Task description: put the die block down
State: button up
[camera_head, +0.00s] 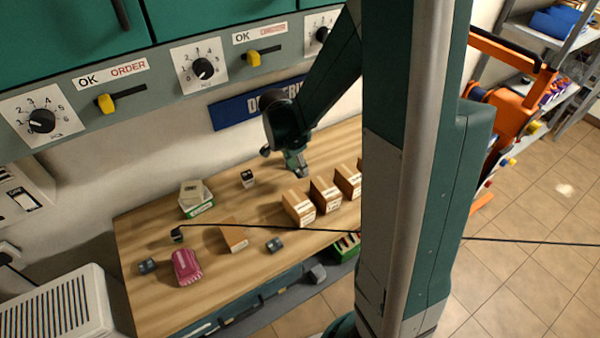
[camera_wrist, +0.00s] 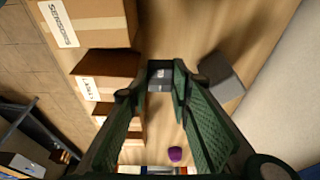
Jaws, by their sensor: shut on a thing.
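My gripper (camera_wrist: 160,84) is over the back of the wooden table, and it also shows in the head view (camera_head: 299,170). Its two green fingers are shut on a small grey block, the die block (camera_wrist: 160,74), at their tips in the wrist view. The table top (camera_head: 205,285) lies under it; the gap between block and wood cannot be judged. In the head view the held block is too small and covered to make out.
Several cardboard boxes (camera_head: 298,207) stand in a row in front of my gripper. A dark block (camera_head: 248,179) sits to its left. A pink object (camera_head: 187,267), a brown box (camera_head: 234,236) and a grey block (camera_head: 275,245) lie nearer the front. Bare wood shows between them.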

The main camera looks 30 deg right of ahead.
jog(key=shift+r, duration=0.95)
jog(key=shift+d, duration=0.15)
jog(key=shift+w+d, duration=0.15)
jog(key=shift+d, duration=0.45)
jog(key=w+d+r+b, duration=0.1)
jog(key=d+b, duration=0.3)
jog(key=d, duration=3.1)
jog(key=w+f, duration=0.2)
jog(key=w+d+f+b, duration=0.1)
jog(key=w+f, duration=0.1)
jog(key=w+d+f+b, duration=0.1)
jog(key=w+f, duration=0.1)
jog(key=shift+d+f, duration=0.25)
jog(key=shift+f, duration=0.1)
jog(key=shift+w+a+f, duration=0.15)
jog(key=shift+w+f, duration=0.2)
jog(key=shift+f, duration=0.15)
